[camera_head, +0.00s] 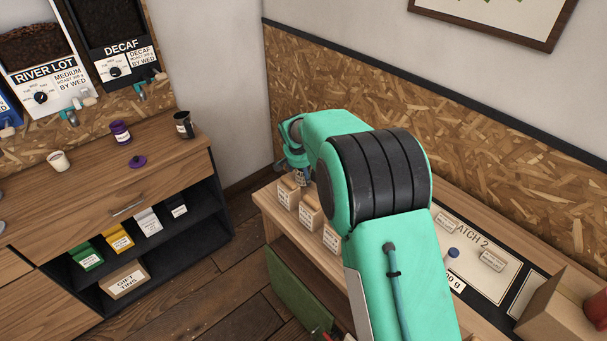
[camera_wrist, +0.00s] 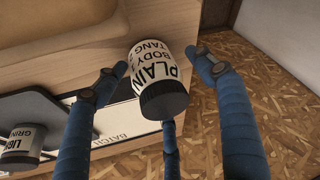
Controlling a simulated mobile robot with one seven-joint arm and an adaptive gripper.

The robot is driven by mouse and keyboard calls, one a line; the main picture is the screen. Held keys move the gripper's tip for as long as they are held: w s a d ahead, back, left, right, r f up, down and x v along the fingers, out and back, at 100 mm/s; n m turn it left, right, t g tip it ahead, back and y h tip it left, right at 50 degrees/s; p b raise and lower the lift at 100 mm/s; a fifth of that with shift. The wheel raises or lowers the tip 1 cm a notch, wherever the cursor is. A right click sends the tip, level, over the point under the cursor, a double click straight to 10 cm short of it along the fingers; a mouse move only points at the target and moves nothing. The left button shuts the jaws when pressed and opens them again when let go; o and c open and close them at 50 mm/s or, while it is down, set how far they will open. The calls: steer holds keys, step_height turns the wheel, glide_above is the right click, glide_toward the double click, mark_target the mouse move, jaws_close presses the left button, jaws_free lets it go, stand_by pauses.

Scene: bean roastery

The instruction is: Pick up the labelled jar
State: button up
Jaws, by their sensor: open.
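A dark-lidded jar with a cream label reading "PLAIN BODY" and "TANG" (camera_wrist: 158,66) shows in the wrist view, tilted in the picture. My gripper (camera_wrist: 160,68) is open, with blue fingers on both sides of the jar and a third finger below it in the picture. Gaps show beside the jar, so the fingers seem apart from it. In the head view my gripper (camera_head: 293,155) is at the far left end of the bench, largely hidden behind my arm. A small part of a jar (camera_head: 303,180) shows beneath it.
Several labelled tan boxes (camera_head: 309,211) line the bench's (camera_head: 265,207) left edge, close to my gripper. A "LIGHT GRIND" jar (camera_wrist: 20,146) stands apart in the wrist view. A "BATCH 2" mat (camera_head: 500,275) and cardboard box (camera_head: 555,312) lie right. The wall panel (camera_head: 450,130) backs the bench.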

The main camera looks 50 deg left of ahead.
steer(key=c, duration=1.3)
steer(key=shift+r, duration=0.2)
steer(key=shift+c, duration=0.6)
steer(key=shift+r+p, duration=1.05)
steer(key=shift+r, duration=3.75)
